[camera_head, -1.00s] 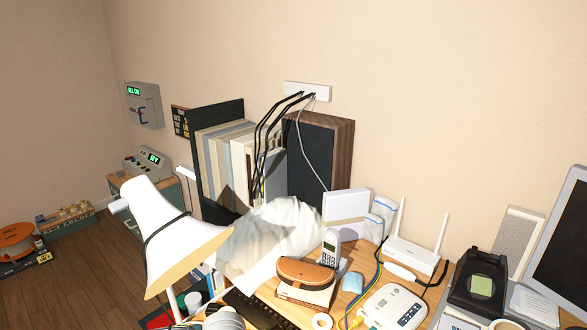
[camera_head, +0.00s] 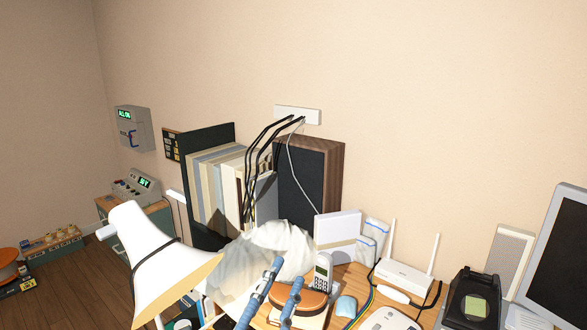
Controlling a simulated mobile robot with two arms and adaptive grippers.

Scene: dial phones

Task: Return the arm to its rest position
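The blue fingers of my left gripper (camera_head: 287,273) rise from the bottom edge of the head view. The two fingers stand apart with no object visible between them. They overlap the brown-topped case (camera_head: 311,303) in the picture; I cannot tell how far above the desk they are. A cordless phone (camera_head: 323,272) stands upright just right of the fingertips. My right gripper is out of view.
A white lamp (camera_head: 145,255) stands left of my gripper. Crumpled white cloth (camera_head: 262,255), books (camera_head: 212,185) and a speaker (camera_head: 318,175) are behind it. A router (camera_head: 404,275), a black device (camera_head: 472,297) and a monitor (camera_head: 565,265) crowd the right side.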

